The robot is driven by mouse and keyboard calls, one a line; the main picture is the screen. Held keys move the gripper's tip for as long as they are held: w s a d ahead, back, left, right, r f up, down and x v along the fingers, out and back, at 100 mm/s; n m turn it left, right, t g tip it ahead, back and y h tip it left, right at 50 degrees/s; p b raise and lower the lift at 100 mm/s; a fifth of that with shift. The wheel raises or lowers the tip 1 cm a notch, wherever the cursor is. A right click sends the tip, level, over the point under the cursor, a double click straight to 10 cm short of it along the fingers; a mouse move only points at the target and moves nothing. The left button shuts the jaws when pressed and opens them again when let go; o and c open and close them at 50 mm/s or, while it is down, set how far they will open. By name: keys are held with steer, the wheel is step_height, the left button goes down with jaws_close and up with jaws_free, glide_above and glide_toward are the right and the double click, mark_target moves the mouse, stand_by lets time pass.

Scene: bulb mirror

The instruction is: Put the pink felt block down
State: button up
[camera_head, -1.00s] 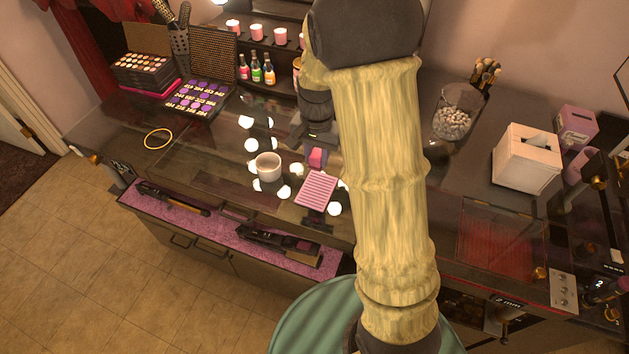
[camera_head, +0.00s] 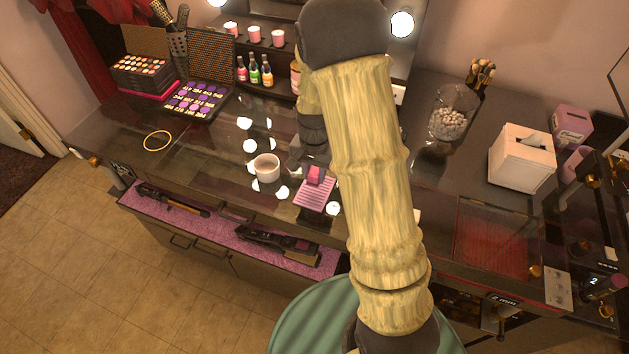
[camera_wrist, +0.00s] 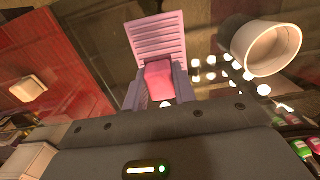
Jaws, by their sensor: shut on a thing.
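The pink felt block (camera_head: 314,176) is held in my gripper (camera_head: 313,172), over the far part of a pale pink ribbed tray (camera_head: 314,198). In the wrist view the pink felt block (camera_wrist: 159,82) sits between the two fingers of my gripper (camera_wrist: 159,77), with the ribbed tray (camera_wrist: 157,38) just beyond it. I cannot tell whether the block touches the tray or hangs slightly above it. My arm partly hides the counter behind.
A white cup (camera_head: 267,168) stands close to the left of the tray. A gold ring (camera_head: 157,140), an eyeshadow palette (camera_head: 197,98) and small bottles (camera_head: 254,74) lie farther left and back. A tissue box (camera_head: 522,157) and a glass jar (camera_head: 449,122) stand at right. Glass counter between ring and cup is clear.

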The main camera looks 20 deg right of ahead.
mark_target(314, 182)
steer(key=shift+f+p, duration=0.4)
steer(key=shift+f, duration=1.65)
steer(key=shift+f, duration=0.1)
steer(key=o, duration=0.9)
step_height(314, 182, up, 12)
steer(key=shift+r+b, duration=0.15)
steer(key=shift+b, duration=1.1)
steer(key=s+n+t, duration=0.1)
steer(key=s+n, duration=0.1)
steer(key=s, duration=0.2)
steer(key=s+r+n, duration=0.1)
steer(key=s+n, duration=0.1)
steer(key=s, duration=0.3)
steer(key=s+n+t, duration=0.1)
steer(key=s+n, duration=0.2)
steer(key=s, duration=0.2)
steer(key=shift+d+r+t, duration=0.15)
steer(key=shift+t, duration=0.15)
